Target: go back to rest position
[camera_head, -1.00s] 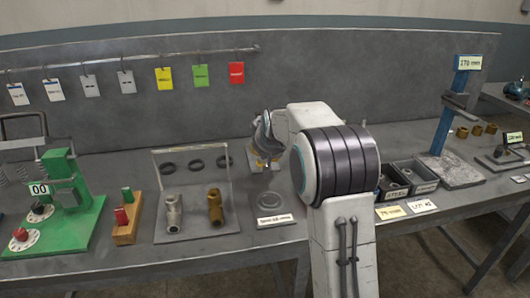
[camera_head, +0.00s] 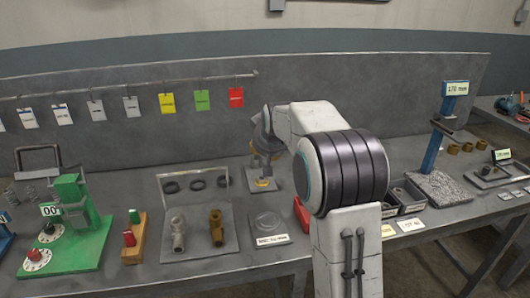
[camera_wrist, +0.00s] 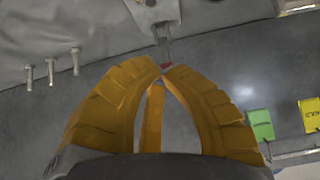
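No held object shows in either view.
The grey bench (camera_head: 190,264) carries a green press (camera_head: 75,225), a fixture with two pipe fittings (camera_head: 217,228), a round clear dish (camera_head: 268,222), a red object (camera_head: 302,215) beside my arm, dark bins (camera_head: 408,197) and a blue gauge stand (camera_head: 437,145). Coloured tags (camera_head: 202,100) hang behind.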

